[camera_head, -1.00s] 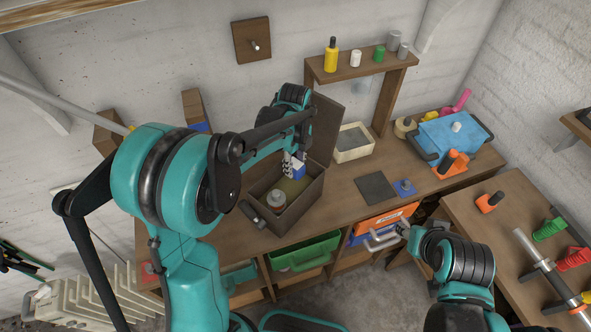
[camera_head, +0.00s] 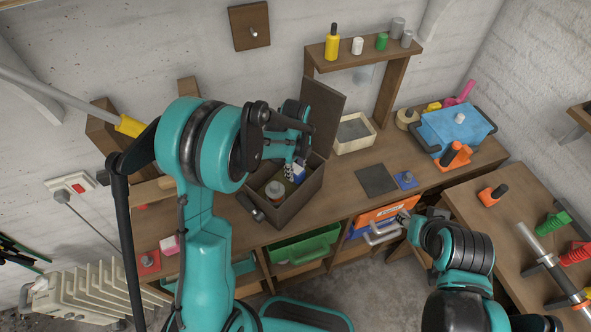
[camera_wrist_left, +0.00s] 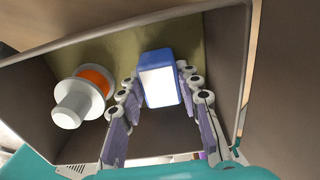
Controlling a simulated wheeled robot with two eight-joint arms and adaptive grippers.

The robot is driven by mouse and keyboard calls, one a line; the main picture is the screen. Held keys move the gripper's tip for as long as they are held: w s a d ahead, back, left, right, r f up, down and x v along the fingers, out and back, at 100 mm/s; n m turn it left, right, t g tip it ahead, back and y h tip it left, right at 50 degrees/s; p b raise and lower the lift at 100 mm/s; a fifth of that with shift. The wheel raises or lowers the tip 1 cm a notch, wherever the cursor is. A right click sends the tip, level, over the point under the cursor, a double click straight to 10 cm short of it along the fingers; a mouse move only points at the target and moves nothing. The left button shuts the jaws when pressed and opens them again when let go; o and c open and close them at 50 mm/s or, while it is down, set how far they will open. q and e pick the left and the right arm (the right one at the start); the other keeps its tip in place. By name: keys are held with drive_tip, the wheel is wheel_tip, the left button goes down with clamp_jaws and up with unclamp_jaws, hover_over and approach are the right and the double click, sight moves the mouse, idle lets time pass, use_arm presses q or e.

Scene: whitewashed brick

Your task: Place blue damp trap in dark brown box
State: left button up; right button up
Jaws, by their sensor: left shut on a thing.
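The blue damp trap (camera_wrist_left: 160,80), a blue block with a white face, is held between the fingers of my left gripper (camera_wrist_left: 158,92) in the left wrist view. In the head view the blue damp trap (camera_head: 299,171) shows small beside the left gripper (camera_head: 290,172), inside the opening of the dark brown box (camera_head: 291,207). The box stands on the bench with its lid raised. I cannot tell whether the trap touches the box floor. My right gripper (camera_head: 404,218) is in front of the bench by the orange drawer; its fingers are too small to read.
A white and orange round piece (camera_wrist_left: 82,97) lies in the box, left of the trap. A cream tray (camera_head: 354,134), a dark square mat (camera_head: 376,179) and a blue toolbox (camera_head: 452,130) stand on the bench to the right. The raised lid (camera_head: 322,115) rises behind the box.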

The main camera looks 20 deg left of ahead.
sight(295, 170)
use_arm(q)
drive_tip(key=shift+s, duration=0.1)
drive_tip(key=o, duration=1.2)
drive_tip(key=shift+f, duration=0.1)
drive_tip(key=shift+r, duration=0.5)
wheel_tip(295, 170, up, 11)
drive_tip(key=p, duration=0.2)
drive_tip(key=shift+s+a+r+n+t, duration=0.55)
drive_tip(key=shift+s+r+n+t, duration=0.65)
drive_tip(key=shift+s+n, duration=2.2)
drive_tip(key=shift+s+a+r+n+t, duration=0.5)
drive_tip(key=shift+s+r+n+t, duration=0.65)
drive_tip(key=shift+s+n, duration=2.3)
drive_tip(key=shift+s+a+r+n+t, duration=0.55)
drive_tip(key=shift+s+r+n+t, duration=1.1)
drive_tip(key=shift+n, duration=3.1)
